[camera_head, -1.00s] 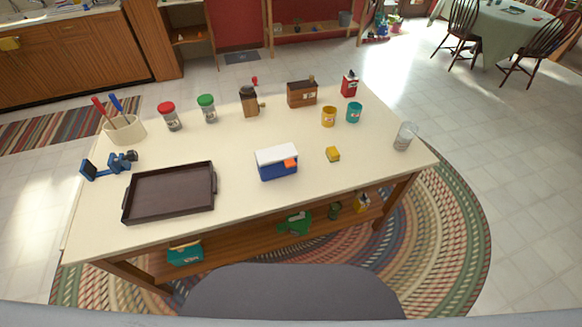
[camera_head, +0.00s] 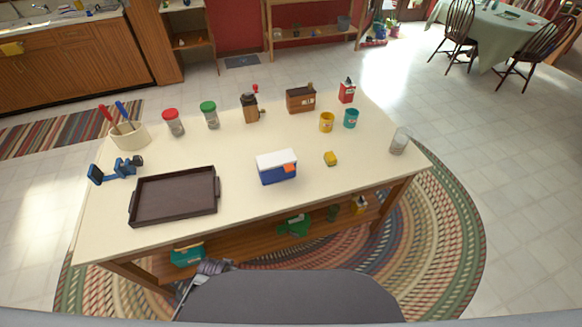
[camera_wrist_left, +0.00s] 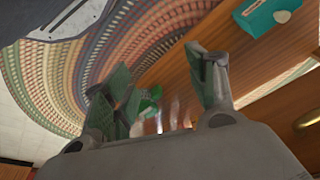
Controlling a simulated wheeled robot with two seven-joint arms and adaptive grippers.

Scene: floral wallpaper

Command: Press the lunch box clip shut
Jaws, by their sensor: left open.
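The lunch box (camera_head: 277,172) stands upright on the table, blue below with a white lid. Its orange clip (camera_head: 289,168) is on the front right side; I cannot tell from here how far it stands out. My left gripper (camera_head: 212,267) is low, in front of the table's near edge and below the tabletop, well apart from the lunch box. In the left wrist view the left gripper (camera_wrist_left: 165,90) is open, its two fingers wide apart with nothing held between them. The lunch box is not in the left wrist view. My right gripper is not in view.
Jars, a grinder and cups stand behind. The tabletop's front edge (camera_head: 250,208) lies between my gripper and the box. A teal box (camera_head: 187,254) sits on the lower shelf.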

